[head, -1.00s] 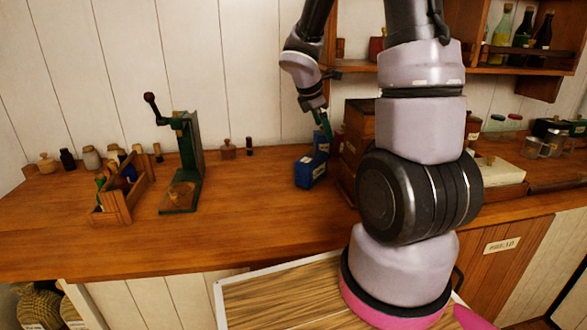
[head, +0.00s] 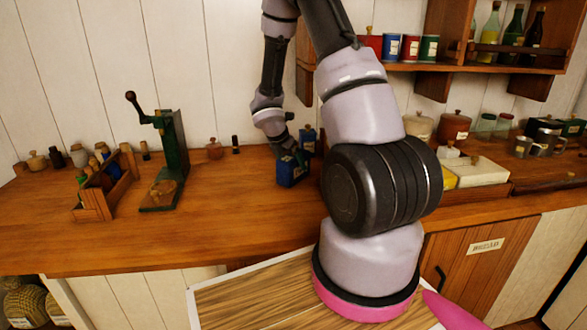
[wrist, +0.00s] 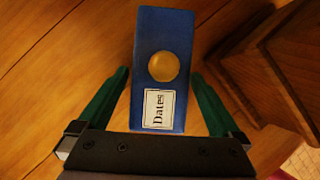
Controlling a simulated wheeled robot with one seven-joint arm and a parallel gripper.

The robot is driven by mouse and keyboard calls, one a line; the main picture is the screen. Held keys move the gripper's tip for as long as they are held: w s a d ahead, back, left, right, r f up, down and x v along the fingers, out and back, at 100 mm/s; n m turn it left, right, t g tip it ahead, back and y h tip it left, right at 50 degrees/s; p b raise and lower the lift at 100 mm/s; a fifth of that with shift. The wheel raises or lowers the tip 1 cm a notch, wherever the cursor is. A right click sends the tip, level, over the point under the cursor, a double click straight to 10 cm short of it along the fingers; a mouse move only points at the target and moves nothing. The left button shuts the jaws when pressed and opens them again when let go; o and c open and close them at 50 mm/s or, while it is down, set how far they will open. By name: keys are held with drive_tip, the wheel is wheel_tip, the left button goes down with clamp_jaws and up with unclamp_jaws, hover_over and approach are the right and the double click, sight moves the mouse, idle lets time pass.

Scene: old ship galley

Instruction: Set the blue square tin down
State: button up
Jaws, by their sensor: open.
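The blue square tin (head: 291,174) stands on the wooden counter (head: 235,215), left of my forearm in the head view. In the wrist view the tin (wrist: 180,30) shows a round yellow disc and a white label reading "Dates". My gripper (head: 291,158) is at the tin, tilted down toward it. In the wrist view my gripper (wrist: 160,76) is open, with one green finger on each side of the tin and a narrow gap at both sides. The tin's underside is hidden.
A second blue container (head: 308,138) stands just behind the tin. Stepped wooden boxes (wrist: 275,65) are close on the right in the wrist view. A green crank device (head: 170,160) and a wooden caddy (head: 107,190) stand left. The counter between crank and tin is clear.

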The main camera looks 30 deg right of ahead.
drive_tip(key=x, duration=0.3)
drive_tip(key=shift+f, duration=0.1)
clamp_jaws()
